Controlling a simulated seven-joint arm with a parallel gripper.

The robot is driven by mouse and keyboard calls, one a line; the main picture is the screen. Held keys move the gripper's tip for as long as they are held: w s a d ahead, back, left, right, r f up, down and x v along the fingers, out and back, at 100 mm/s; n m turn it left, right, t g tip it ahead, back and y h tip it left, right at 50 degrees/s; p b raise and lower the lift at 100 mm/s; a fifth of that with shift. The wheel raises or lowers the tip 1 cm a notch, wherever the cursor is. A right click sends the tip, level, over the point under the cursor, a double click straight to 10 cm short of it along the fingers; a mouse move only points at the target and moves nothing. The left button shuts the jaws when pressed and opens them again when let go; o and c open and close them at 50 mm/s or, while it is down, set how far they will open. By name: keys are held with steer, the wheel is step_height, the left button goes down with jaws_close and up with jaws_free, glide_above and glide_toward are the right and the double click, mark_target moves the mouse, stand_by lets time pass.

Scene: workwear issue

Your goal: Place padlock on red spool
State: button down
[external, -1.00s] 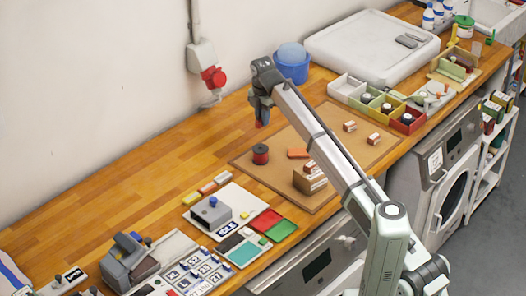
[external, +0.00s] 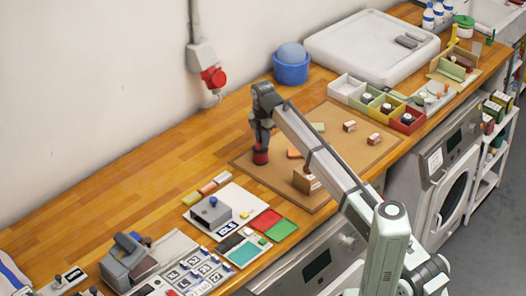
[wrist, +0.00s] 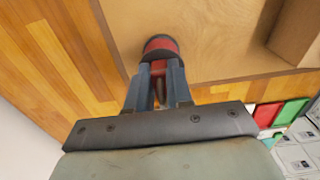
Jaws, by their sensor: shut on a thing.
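The red spool (external: 260,159) stands upright on the brown board, with a dark top. In the wrist view the spool (wrist: 160,42) shows just beyond my fingertips. My gripper (external: 262,144) points down right over the spool. It is shut on a small red thing, which looks like the padlock (wrist: 158,66), between the fingers (wrist: 157,82). The fingers hide much of the padlock. I cannot tell whether it touches the spool's top.
On the brown board (external: 340,125) are a cardboard piece (external: 303,184), an orange piece (external: 294,153) and small boxes (external: 349,126). A blue bucket (external: 291,70) stands behind.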

steer(key=shift+f, duration=0.1)
steer(key=c, duration=1)
jaws_free()
step_height(320, 180, up, 12)
steer(key=shift+r, duration=0.15)
